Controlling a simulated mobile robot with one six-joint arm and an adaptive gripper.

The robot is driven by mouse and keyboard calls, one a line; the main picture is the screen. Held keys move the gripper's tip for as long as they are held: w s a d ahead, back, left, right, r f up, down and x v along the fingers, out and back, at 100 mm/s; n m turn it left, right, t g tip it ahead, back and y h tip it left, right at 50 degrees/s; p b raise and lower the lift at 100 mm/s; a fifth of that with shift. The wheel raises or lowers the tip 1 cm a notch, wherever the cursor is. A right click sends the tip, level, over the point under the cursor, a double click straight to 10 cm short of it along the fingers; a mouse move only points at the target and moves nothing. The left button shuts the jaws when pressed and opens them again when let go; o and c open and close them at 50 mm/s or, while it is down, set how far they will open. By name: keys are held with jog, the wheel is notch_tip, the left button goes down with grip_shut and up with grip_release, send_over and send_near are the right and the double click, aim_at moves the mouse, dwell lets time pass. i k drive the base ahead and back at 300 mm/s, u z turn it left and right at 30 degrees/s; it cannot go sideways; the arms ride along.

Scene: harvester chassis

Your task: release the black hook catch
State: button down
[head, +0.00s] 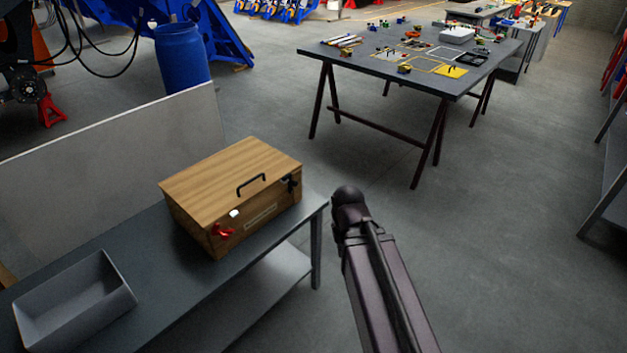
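A wooden box (215,186) with a lid and a black handle (251,184) on top sits on a grey workbench (185,289) at the left. The black hook catch (290,184) is on the box's front face near its right end, at the lid's edge. It is small and dark, so I cannot tell how it is engaged. A red catch (222,231) is near the left end of the same face. My dark arm stands to the right of the bench, apart from the box. No gripper fingers show.
A grey open bin (72,307) stands on the bench's left part. A pale panel (112,165) rises behind the bench. A table with several small parts (384,73) stands at the back right. Floor between is clear.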

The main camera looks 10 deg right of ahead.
aim_at(291, 183)
jog(key=u, duration=0.5)
jog(key=k, duration=0.1)
jog(key=z, duration=2.3)
jog(key=i, duration=1.75)
jog(key=u, duration=0.55)
